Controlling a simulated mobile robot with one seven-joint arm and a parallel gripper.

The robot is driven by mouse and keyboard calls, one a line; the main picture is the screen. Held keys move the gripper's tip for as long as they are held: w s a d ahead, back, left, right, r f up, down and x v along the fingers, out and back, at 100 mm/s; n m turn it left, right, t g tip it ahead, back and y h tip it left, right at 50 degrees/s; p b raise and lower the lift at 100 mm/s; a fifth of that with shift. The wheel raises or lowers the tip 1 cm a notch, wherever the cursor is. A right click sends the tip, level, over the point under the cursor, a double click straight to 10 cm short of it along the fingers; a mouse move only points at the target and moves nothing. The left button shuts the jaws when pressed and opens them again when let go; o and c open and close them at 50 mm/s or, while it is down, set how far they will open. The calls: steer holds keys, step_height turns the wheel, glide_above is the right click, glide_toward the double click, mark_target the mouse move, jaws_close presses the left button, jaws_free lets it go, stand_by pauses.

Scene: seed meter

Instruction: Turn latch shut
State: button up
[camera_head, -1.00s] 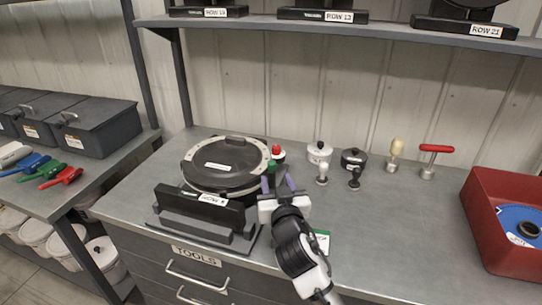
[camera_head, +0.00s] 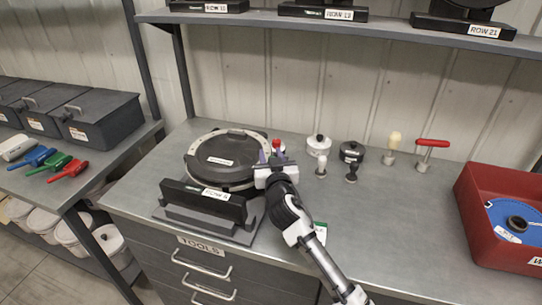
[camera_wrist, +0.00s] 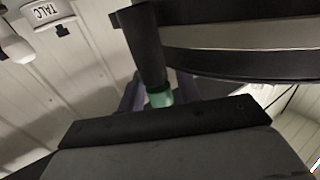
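The seed meter (camera_head: 222,160), a round black housing with a pale rim, sits on the bench in a black stand labelled ROW (camera_head: 205,200). A red knob (camera_head: 276,144) shows at its right edge. My gripper (camera_head: 270,161) is at the meter's right side, just in front of that knob. In the wrist view, a dark post with a green end (camera_wrist: 160,97) comes down between my two purplish fingers (camera_wrist: 158,92). It looks like the latch handle. The fingers flank the green end closely; whether they press on it is hidden. The meter's dark edge (camera_wrist: 240,38) is beside the post.
To the right stand a white pot (camera_head: 318,146), a black pot (camera_head: 351,152), several small knobbed tools and a red-handled tool (camera_head: 432,144). A red bin (camera_head: 500,225) holds a blue disc. The bench front right of my arm is mostly clear.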

jaws_close()
